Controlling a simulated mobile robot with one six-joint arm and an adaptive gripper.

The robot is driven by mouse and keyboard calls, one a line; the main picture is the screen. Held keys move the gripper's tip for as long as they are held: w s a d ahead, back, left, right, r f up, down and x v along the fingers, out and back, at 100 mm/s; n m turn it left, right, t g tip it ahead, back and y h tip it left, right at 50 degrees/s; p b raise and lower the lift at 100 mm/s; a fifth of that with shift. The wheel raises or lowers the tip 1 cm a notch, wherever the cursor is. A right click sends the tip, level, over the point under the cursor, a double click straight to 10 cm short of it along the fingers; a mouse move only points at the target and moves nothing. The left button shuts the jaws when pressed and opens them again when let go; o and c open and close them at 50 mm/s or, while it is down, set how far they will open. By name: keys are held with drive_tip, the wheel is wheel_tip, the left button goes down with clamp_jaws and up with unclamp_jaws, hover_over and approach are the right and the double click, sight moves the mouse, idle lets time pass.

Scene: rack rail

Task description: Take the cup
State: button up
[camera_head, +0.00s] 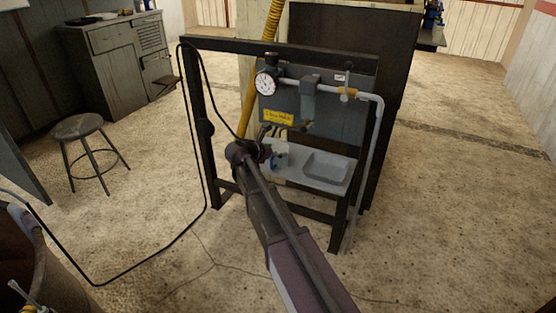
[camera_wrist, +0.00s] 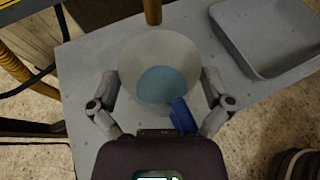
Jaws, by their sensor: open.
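The cup (camera_wrist: 160,50) stands on a grey shelf (camera_wrist: 92,62) in the wrist view, seen from above. It has a pale, wide round rim, a blue-grey inside and a blue part, perhaps a handle, at its lower right (camera_wrist: 182,116). My gripper (camera_wrist: 158,88) is open, with one finger on each side of the cup; I cannot tell whether either touches it. In the head view my gripper (camera_head: 268,150) is at the rack, and a small blue and pale bit of the cup (camera_head: 281,160) shows beside it. The rest is hidden.
A grey shallow tray (camera_wrist: 280,68) lies right of the cup. A brown pipe end (camera_wrist: 152,12) hangs just beyond the cup. The rack (camera_head: 205,130) carries a gauge (camera_head: 266,84), a grey pipe (camera_head: 366,150) and a yellow label (camera_head: 279,117). A stool (camera_head: 78,128) stands left.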

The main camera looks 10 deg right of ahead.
idle(0.3)
drive_tip(key=c, duration=1)
drive_tip(key=shift+o, duration=0.2)
drive_tip(key=shift+r, duration=0.1)
drive_tip(key=f+p+v, duration=0.1)
drive_tip(key=v, duration=0.8)
drive_tip(key=a+f+p+v, duration=0.1)
drive_tip(key=f+p+v, duration=0.1)
drive_tip(key=v, duration=0.7)
drive_tip(key=shift+s+f, duration=0.2)
drive_tip(key=shift+s, duration=0.15)
